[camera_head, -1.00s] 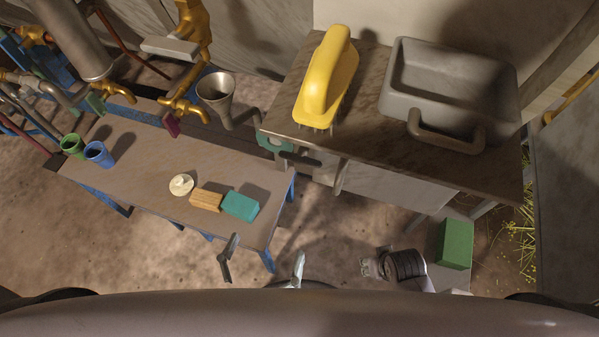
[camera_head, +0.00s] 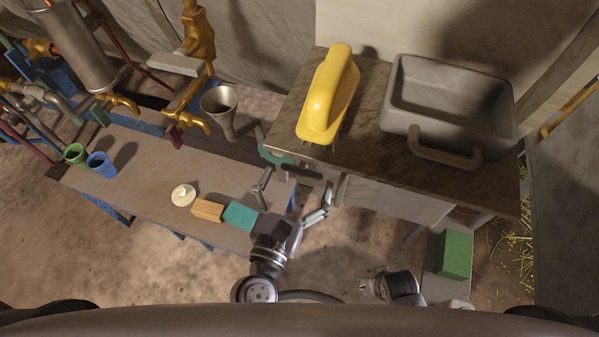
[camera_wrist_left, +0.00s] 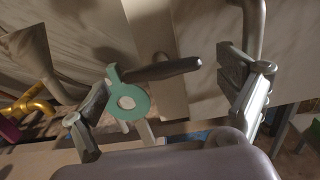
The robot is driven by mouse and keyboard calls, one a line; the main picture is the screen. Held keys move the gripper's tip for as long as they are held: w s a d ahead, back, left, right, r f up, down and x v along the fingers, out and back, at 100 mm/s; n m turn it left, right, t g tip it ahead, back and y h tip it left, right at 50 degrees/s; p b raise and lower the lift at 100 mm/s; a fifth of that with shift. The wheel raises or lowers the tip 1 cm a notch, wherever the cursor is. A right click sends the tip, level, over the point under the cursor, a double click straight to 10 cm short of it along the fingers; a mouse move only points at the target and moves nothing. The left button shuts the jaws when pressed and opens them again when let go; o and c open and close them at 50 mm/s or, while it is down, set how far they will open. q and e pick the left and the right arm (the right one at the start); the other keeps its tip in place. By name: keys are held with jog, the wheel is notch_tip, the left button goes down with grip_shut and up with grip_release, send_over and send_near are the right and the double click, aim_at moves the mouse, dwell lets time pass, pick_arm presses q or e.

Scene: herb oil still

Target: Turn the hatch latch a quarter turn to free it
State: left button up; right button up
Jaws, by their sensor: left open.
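The hatch latch is a teal ring plate (camera_wrist_left: 128,100) with a dark handle (camera_wrist_left: 160,70) pointing right in the left wrist view. In the head view its plate (camera_head: 275,154) and handle (camera_head: 303,173) are at the near left corner of the wooden counter, the handle pointing right and slightly down. My left gripper (camera_head: 292,196) is open and empty just on the near side of the handle. In the left wrist view its fingers (camera_wrist_left: 170,85) stand widely apart, one on each side of the latch, with no visible contact.
The counter (camera_head: 365,120) holds a yellow brush (camera_head: 330,95) and a grey basin (camera_head: 450,100). A low table (camera_head: 145,165) bears cups, a white round piece and blocks. A metal funnel (camera_head: 220,103) stands left of the latch.

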pick_arm(q)
jog(key=shift+x, duration=0.8)
jog(key=shift+c, duration=0.4)
jog(key=c, duration=1.1)
